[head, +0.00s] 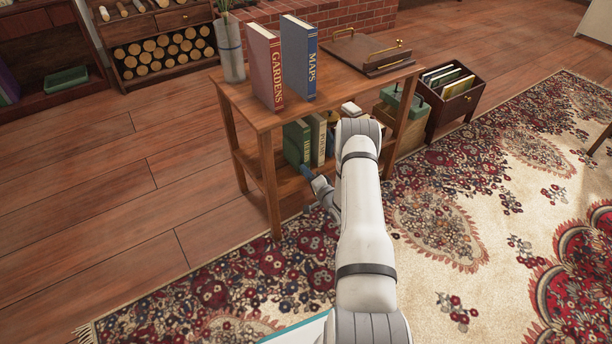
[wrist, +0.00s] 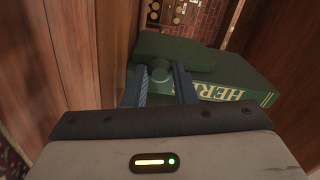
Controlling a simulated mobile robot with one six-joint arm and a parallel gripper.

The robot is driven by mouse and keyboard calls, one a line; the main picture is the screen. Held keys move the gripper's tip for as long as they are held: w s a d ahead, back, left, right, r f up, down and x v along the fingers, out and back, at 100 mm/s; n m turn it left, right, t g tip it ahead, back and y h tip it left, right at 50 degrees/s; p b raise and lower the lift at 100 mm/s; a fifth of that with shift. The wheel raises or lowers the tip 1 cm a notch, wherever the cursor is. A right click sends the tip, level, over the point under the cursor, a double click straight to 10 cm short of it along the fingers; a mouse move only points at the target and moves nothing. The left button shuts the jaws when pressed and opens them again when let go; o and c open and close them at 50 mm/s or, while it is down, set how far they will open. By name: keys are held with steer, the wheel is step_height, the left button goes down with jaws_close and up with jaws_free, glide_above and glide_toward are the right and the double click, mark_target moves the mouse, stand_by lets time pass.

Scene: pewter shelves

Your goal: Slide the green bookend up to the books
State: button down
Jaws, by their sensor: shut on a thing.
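The dark green bookend (wrist: 172,47) shows in the wrist view, with a round knob between my fingers. My gripper (wrist: 160,80) is shut on this knob. The green book (wrist: 228,92), lettered "HER…", lies right beside the bookend in that view; I cannot tell whether they touch. In the head view the green book (head: 297,142) stands upright on the lower shelf, with a pale book (head: 318,138) to its right. My gripper (head: 306,172) reaches in low at the front of that shelf. I cannot make out the bookend clearly there.
A record crate (head: 450,95) is at the right.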

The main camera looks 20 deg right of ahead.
steer(key=shift+d, duration=0.3)
steer(key=c, duration=1.5)
jaws_free()
steer(key=shift+c, duration=0.2)
steer(key=shift+o, duration=0.4)
steer(key=shift+a, duration=0.25)
steer(key=s+d+p, duration=0.1)
steer(key=s+p, duration=0.1)
steer(key=s, duration=0.5)
steer(key=shift+s+d+p, duration=0.2)
steer(key=shift+s+p, duration=0.1)
steer(key=shift+s, duration=0.1)
